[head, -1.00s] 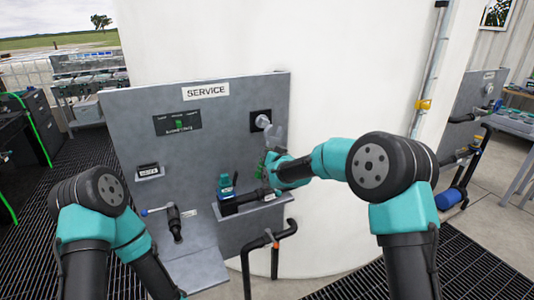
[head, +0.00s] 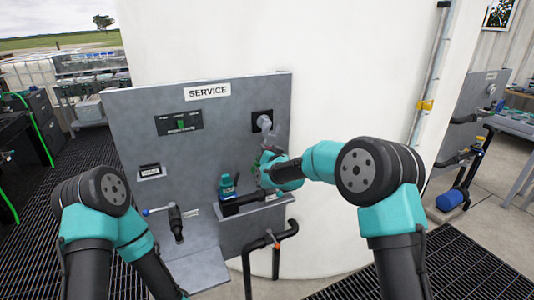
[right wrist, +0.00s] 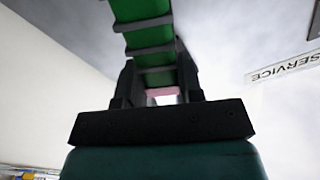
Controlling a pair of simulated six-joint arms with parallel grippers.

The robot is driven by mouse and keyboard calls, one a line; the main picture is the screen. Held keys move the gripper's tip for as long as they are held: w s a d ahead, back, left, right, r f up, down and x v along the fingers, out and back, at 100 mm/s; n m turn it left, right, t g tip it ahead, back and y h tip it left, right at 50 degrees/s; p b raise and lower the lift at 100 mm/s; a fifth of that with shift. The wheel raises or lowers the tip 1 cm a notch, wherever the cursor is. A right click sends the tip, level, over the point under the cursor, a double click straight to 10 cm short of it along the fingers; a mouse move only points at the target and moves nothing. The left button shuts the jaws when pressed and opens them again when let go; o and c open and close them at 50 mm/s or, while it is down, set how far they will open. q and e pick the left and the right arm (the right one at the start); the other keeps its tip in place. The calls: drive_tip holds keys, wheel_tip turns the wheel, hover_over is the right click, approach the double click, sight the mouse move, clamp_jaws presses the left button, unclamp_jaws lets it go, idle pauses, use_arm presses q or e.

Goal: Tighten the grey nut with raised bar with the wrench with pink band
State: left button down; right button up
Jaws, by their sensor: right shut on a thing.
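The grey nut (head: 264,122) sticks out from a black square plate on the upper right of the grey service panel. My right gripper (right wrist: 157,88) is shut on the wrench; the pink band (right wrist: 160,91) shows between its fingers. The wrench's green handle (right wrist: 143,12) with dark cross-bands runs up out of the right wrist view. In the head view the wrench's grey end is small, just below the nut; I cannot tell whether it touches or fits around it. My left arm comes in at lower left, but its gripper is out of view.
The service panel (head: 135,120) carries a dark display (head: 179,122) and a blue-tipped handle valve (head: 175,222). A shelf below the nut holds a teal-and-black tool (head: 227,187). Black pipes (head: 270,240) stand below the shelf. A large white tank (head: 350,60) is behind.

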drive_tip(key=shift+x, duration=3.2)
drive_tip(key=a+m, duration=0.1)
drive_tip(key=m, duration=0.1)
drive_tip(key=s+a+r+m, duration=0.1)
drive_tip(key=shift+r+m, duration=0.3)
drive_tip(key=shift+m, duration=0.1)
drive_tip(key=r+m, duration=0.1)
drive_tip(key=a+m, duration=0.1)
drive_tip(key=m, duration=0.1)
drive_tip(key=shift+s+a+r, duration=0.2)
drive_tip(key=shift+s+r, duration=0.1)
drive_tip(key=shift+r, duration=0.05)
drive_tip(key=r+m, duration=0.1)
drive_tip(key=m, duration=0.1)
drive_tip(key=a+r+m, duration=0.1)
drive_tip(key=m, duration=0.1)
drive_tip(key=shift+s+r, duration=0.2)
drive_tip(key=shift+r, duration=0.05)
drive_tip(key=shift+r+m, duration=1.15)
drive_tip(key=shift+m, duration=0.45)
drive_tip(key=v, duration=0.7)
drive_tip(key=shift+s+f, duration=0.1)
